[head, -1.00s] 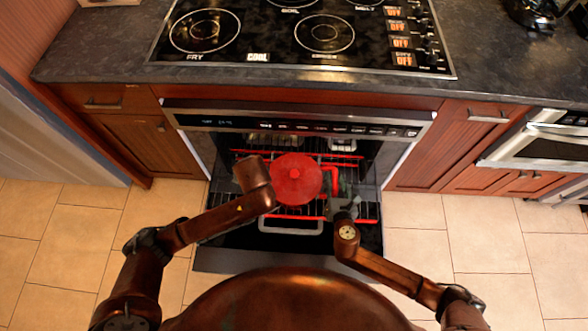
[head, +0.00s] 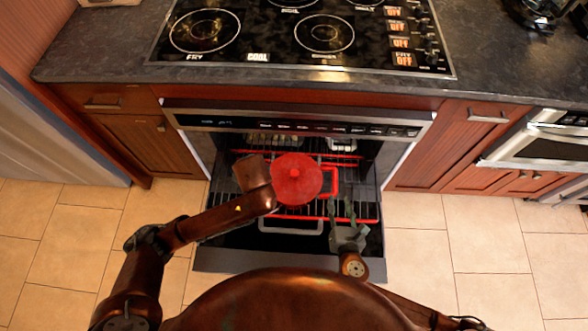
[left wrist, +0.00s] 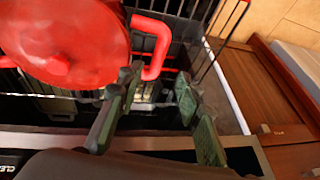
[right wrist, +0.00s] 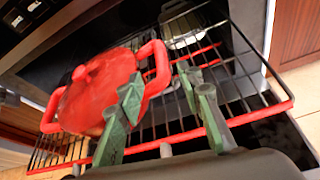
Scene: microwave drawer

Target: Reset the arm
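A red lidded pot (head: 297,178) sits on the pulled-out rack (head: 362,211) of the open oven. It also shows in the left wrist view (left wrist: 65,40) and the right wrist view (right wrist: 95,92). My right gripper (head: 341,206) is open and empty, in front of and to the right of the pot, apart from its right handle (head: 328,183). Its parted fingers show in the right wrist view (right wrist: 163,84). My left gripper (left wrist: 157,84) is open and empty beside a pot handle (left wrist: 157,42); in the head view my left arm hides its fingers.
The lowered oven door (head: 215,259) lies below the rack. The cooktop (head: 275,55) and dark counter (head: 95,45) are above the oven. Wooden cabinets (head: 135,137) flank it. The tiled floor (head: 480,235) is clear on both sides.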

